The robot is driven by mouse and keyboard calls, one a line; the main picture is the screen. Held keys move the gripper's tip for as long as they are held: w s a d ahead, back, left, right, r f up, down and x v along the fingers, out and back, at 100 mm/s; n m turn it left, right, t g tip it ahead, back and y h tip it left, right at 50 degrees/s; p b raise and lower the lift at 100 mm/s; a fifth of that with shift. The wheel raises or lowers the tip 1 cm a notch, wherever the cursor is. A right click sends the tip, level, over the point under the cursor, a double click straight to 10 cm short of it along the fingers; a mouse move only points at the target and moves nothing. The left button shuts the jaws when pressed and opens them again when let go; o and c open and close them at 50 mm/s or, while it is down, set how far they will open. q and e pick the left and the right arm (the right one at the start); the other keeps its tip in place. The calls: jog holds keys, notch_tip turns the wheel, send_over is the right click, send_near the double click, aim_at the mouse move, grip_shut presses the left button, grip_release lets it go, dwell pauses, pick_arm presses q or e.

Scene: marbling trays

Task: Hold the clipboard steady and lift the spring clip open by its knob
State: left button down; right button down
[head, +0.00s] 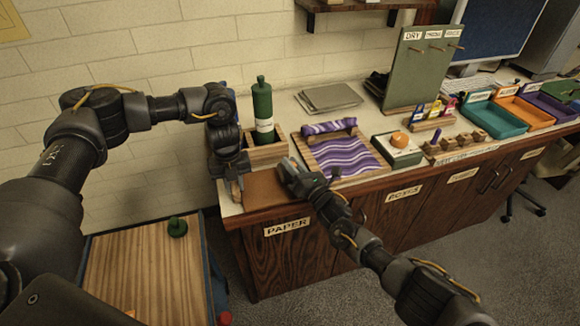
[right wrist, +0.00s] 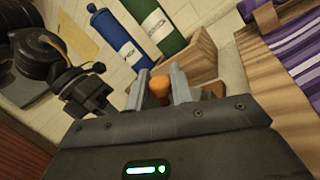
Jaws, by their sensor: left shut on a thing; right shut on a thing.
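The brown clipboard (head: 275,189) lies at the left end of the counter, near its front edge. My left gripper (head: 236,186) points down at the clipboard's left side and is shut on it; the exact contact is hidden. My right gripper (head: 288,168) reaches over the clipboard's right part. In the right wrist view its two fingers stand on either side of the orange knob (right wrist: 160,88) and are shut on it. The spring clip under the knob is mostly hidden by the gripper, so I cannot tell how far it is raised. My left gripper also shows in the right wrist view (right wrist: 100,112).
A green bottle (head: 263,108) stands in a wooden box (head: 268,154) just behind the clipboard. A wooden tray (head: 302,148) with purple marbled paper lies to the right.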

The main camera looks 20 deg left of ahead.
jog(key=shift+w+d+m+t, duration=0.2)
jog(key=shift+d+m+t, duration=0.1)
jog(key=shift+m, duration=0.5)
jog(key=c, duration=1.3)
grip_release()
jog(key=shift+r, duration=0.1)
jog(key=v, duration=1.2)
